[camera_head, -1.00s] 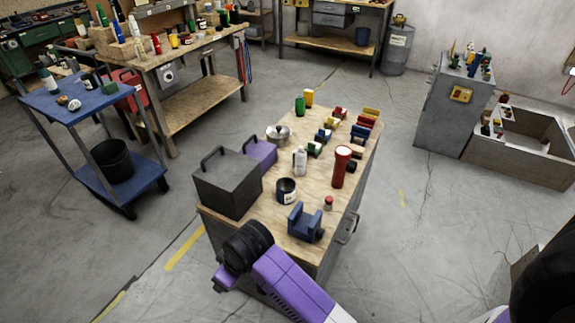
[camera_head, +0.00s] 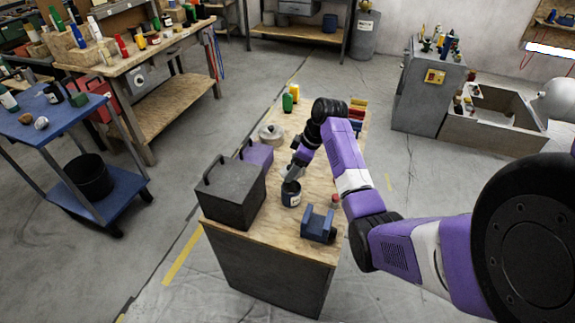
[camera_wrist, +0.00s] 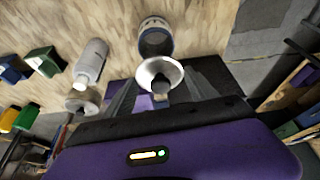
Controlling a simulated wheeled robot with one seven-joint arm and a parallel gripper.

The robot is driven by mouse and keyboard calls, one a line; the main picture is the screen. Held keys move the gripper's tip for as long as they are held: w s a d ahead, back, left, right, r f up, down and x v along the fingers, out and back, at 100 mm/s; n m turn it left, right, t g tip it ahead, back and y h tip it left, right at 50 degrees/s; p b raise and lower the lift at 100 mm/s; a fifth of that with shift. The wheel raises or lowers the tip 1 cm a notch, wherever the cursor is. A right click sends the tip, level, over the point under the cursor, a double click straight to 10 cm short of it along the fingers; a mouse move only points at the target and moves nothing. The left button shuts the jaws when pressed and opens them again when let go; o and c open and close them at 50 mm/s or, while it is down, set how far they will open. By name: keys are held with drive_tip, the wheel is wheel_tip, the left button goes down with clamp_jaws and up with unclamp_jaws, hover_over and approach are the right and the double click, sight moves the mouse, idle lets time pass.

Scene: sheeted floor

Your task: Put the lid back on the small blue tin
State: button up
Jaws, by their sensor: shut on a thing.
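The small blue tin (camera_head: 291,199) stands upright on the wooden-topped bench, beside the dark grey box. In the wrist view the tin (camera_wrist: 155,40) shows an open mouth and a pale label. My gripper (camera_head: 291,180) is over the tin, reaching down from the right. In the wrist view my gripper (camera_wrist: 162,90) is shut on the lid, a silvery round lid (camera_wrist: 155,70) with a dark knob between the fingers. The lid appears close to the tin's mouth but not seated on it. The exact gap cannot be told. In the head view the lid is hardly distinguishable.
A dark grey handled box (camera_head: 232,190) and a purple box (camera_head: 258,153) stand left of the tin. A blue block-like fixture (camera_head: 318,224) is in front.

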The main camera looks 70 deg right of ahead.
drive_tip(key=shift+f+b, duration=2.05)
drive_tip(key=shift+f, duration=0.15)
wheel_tip(320, 180, down, 2)
drive_tip(key=shift+b, duration=0.45)
drive_tip(key=shift+s+r+p, duration=0.1)
drive_tip(key=shift+p, duration=0.35)
drive_tip(key=shift+f, duration=0.2)
idle(1.1)
drive_tip(key=o, duration=1.6)
drive_tip(key=shift+r+p, duration=0.1)
drive_tip(key=shift+p, duration=0.25)
